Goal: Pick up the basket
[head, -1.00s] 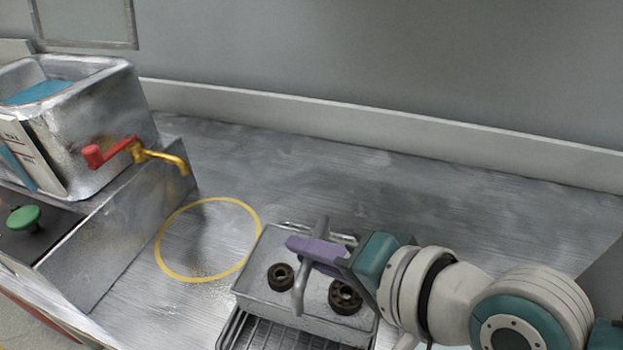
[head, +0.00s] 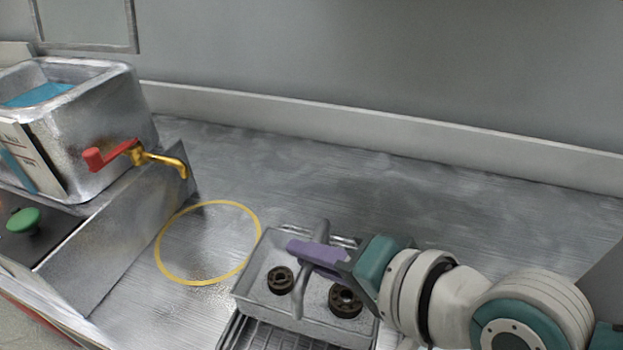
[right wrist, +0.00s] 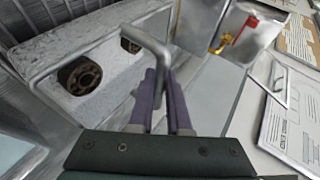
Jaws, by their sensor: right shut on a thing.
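The basket (head: 290,317) is a shallow grey metal tray with an upright handle arching over its middle. Two dark ring-shaped parts lie in it, one (head: 280,280) left of the handle and one (head: 345,300) right of it. My right gripper (head: 319,255) has purple fingers and is shut on the basket's handle (head: 298,296) from the right. In the right wrist view the handle (right wrist: 150,47) runs down between the finger tips (right wrist: 160,88). My left gripper is not in view.
The basket sits on or just above a wire rack (head: 262,336). A yellow circle (head: 158,250) marks the worktop to the left. A metal tank (head: 95,125) with a red-handled brass tap (head: 160,158) stands at the left. The worktop behind is clear, up to the wall.

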